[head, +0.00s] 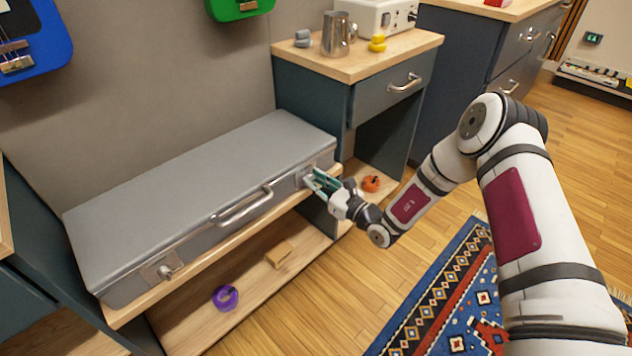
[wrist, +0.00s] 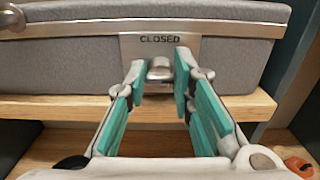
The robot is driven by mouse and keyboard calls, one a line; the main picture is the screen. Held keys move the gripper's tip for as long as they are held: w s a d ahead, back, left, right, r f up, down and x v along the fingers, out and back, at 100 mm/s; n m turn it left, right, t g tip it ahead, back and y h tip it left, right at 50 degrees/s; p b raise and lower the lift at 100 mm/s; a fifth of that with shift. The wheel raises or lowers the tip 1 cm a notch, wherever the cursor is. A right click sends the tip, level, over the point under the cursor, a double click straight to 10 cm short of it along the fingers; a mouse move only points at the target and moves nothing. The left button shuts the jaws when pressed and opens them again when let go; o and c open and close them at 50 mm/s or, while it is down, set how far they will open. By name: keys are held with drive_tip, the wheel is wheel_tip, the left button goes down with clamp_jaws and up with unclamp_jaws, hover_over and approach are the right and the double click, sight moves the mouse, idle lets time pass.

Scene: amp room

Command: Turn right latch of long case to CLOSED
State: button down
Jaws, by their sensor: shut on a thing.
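The long grey case (head: 190,190) lies shut on a wooden shelf, with a metal handle (head: 243,207) at the middle of its front. Its left latch (head: 166,271) shows near the left end. The right latch (wrist: 160,70) is a small metal knob on a plate marked CLOSED (wrist: 160,40) in the wrist view. My gripper (head: 312,180) is at the right end of the case front, and its green-padded fingers (wrist: 160,85) stand on both sides of the knob, shut on it. In the head view the fingers mostly hide this latch, and its exact turn is hard to tell.
A purple ring (head: 226,298) and a small wooden block (head: 279,254) lie on the lower shelf. An orange object (head: 371,183) is right of my gripper. A desk with a metal cup (head: 335,34) stands behind. A patterned rug (head: 430,300) lies on the floor.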

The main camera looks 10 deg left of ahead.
drive_tip(key=shift+n, duration=0.3)
drive_tip(key=n+p, duration=0.1)
drive_tip(key=n, duration=0.3)
drive_tip(key=shift+s+p, duration=0.1)
drive_tip(key=shift+p, duration=0.3)
drive_tip(key=shift+s+f+n+p, duration=0.15)
drive_tip(key=shift+n+p, duration=1)
drive_tip(key=shift+n, duration=2.15)
drive_tip(key=shift+w+f+n+p, duration=0.15)
drive_tip(key=shift+n+p, duration=1)
drive_tip(key=shift+n, duration=2.15)
drive_tip(key=shift+s, duration=0.1)
drive_tip(key=c, duration=1.4)
unclamp_jaws()
drive_tip(key=shift+a, duration=0.1)
drive_tip(key=shift+o, duration=0.2)
